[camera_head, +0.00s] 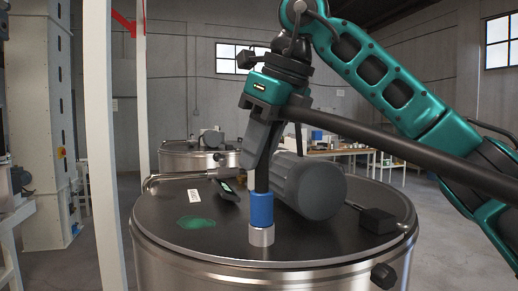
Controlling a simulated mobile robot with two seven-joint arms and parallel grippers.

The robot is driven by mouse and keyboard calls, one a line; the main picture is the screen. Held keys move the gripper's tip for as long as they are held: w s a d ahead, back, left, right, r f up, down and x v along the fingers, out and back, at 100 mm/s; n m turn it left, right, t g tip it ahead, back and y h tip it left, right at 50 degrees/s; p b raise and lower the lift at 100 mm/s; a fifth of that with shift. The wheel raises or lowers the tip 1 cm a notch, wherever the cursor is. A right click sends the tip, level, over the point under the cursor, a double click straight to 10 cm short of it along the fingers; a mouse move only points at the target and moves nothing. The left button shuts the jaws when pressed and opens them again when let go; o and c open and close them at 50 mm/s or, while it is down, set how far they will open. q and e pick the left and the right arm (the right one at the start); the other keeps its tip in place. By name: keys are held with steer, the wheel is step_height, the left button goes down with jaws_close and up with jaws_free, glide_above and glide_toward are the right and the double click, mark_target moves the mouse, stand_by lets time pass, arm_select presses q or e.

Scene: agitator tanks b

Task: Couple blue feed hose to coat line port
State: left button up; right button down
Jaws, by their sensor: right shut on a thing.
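My right gripper (262,150) reaches down from the upper right over the near steel tank. It is shut on the black hose (400,148), just above the hose's blue collar (261,208). The hose runs off to the right, and its end hangs about upright below the fingers. A short silver cylinder (261,236) shows under the blue collar, over the front part of the dark tank lid (330,245). I cannot tell whether it is the hose's own coupling or a port on the lid. No port is clearly marked as the coat line. My left gripper is not in view.
A grey motor (310,187) lies just behind the hose end. A black box (377,220) is on the lid's right, a green patch (196,222) on its left. A dark device (228,190) lies between. A white post (103,150) stands left; another tank (190,157) is behind.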

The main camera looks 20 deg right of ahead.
steer(key=shift+r, duration=0.65)
stand_by(0.4)
steer(key=c, duration=1.5)
jaws_free()
jaws_close()
steer(key=shift+r, duration=1.45)
